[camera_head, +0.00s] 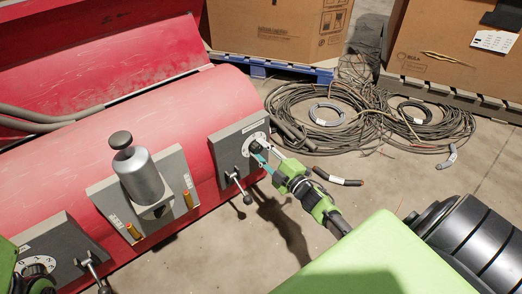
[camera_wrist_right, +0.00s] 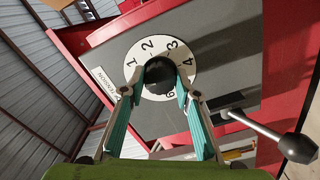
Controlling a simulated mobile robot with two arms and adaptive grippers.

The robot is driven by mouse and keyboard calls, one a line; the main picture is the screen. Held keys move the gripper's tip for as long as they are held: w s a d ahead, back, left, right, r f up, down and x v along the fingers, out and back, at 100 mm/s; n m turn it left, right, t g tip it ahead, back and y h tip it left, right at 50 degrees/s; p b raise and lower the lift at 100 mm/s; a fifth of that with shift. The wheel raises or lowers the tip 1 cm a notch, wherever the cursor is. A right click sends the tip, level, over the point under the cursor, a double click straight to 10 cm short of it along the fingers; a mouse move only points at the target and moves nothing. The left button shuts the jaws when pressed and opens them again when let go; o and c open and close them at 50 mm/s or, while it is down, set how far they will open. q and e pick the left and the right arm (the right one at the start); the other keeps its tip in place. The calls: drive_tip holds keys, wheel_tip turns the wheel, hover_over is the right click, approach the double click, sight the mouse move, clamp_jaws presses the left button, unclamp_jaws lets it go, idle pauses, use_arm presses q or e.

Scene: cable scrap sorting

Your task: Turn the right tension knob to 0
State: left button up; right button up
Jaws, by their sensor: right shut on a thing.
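The right tension knob (camera_wrist_right: 159,74) is a round black knob on a white numbered dial (camera_wrist_right: 147,55). The digits 1 to 4 read around its upper part in the right wrist view; the lower part is partly covered. In the head view this dial (camera_head: 250,137) is on the grey panel at the right end of the red machine. My right gripper (camera_head: 262,150) reaches it from the lower right. Its teal-padded fingers are shut on the knob, one on each side, in the right wrist view (camera_wrist_right: 160,92). I cannot make out a pointer mark on the knob.
A lever with a dark ball end (camera_head: 239,186) sticks out just below the dial. A grey cylinder (camera_head: 138,174) stands on the middle panel, and another dial (camera_head: 38,263) is at lower left. Cable coils (camera_head: 325,114) lie on the floor behind my right gripper.

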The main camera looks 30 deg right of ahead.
drive_tip(key=shift+n, duration=1.2)
drive_tip(key=o, duration=1.1)
drive_tip(key=s, duration=0.8)
drive_tip(key=s+d, duration=0.1)
drive_tip(key=s, duration=0.3)
